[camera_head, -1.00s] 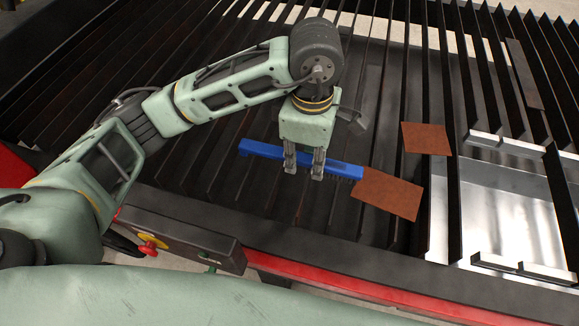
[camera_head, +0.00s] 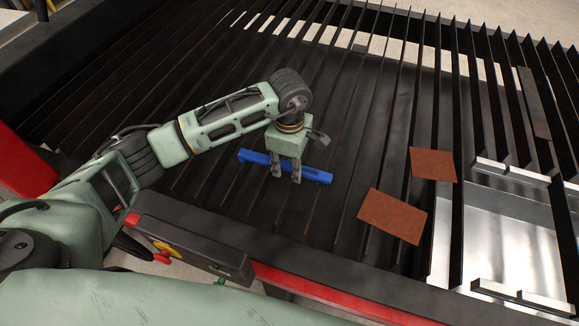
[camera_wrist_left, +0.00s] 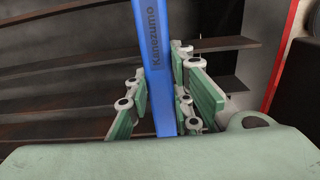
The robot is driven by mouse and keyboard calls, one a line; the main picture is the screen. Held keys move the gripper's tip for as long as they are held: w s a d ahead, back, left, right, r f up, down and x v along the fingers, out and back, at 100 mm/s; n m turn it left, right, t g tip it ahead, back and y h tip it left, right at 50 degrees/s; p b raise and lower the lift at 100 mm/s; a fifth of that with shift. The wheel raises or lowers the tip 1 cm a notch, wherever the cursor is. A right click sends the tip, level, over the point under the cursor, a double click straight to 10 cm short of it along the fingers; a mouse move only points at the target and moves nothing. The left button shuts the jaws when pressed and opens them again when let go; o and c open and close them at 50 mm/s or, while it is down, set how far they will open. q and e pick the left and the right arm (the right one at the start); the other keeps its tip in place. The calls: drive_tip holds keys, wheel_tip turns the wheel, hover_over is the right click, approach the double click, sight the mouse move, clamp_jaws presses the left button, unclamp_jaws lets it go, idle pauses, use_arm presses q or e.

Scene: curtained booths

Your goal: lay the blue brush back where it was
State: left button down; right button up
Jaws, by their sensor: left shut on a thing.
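The blue brush (camera_head: 312,174) is a long bar in my left gripper (camera_head: 286,176), over the dark slatted bed (camera_head: 335,205). In the head view it lies roughly left to right, with its ends sticking out on both sides of the fingers. In the left wrist view the brush (camera_wrist_left: 152,60) passes between the green finger pads of the left gripper (camera_wrist_left: 160,108), with lettering on its face. I cannot tell whether the brush touches the slats. My right gripper is not in view.
Two rust-brown plates (camera_head: 392,216) and (camera_head: 433,164) lie on the slats right of the brush. A shiny metal tray (camera_head: 500,245) is further right. A red and black front edge (camera_head: 330,290) with a control panel (camera_head: 185,240) borders the bed.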

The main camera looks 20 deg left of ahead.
use_arm(q)
drive_tip(key=shift+f, duration=1.2)
drive_tip(key=c, duration=1.5)
unclamp_jaws()
drive_tip(key=shift+r, duration=0.1)
drive_tip(key=shift+c, duration=0.2)
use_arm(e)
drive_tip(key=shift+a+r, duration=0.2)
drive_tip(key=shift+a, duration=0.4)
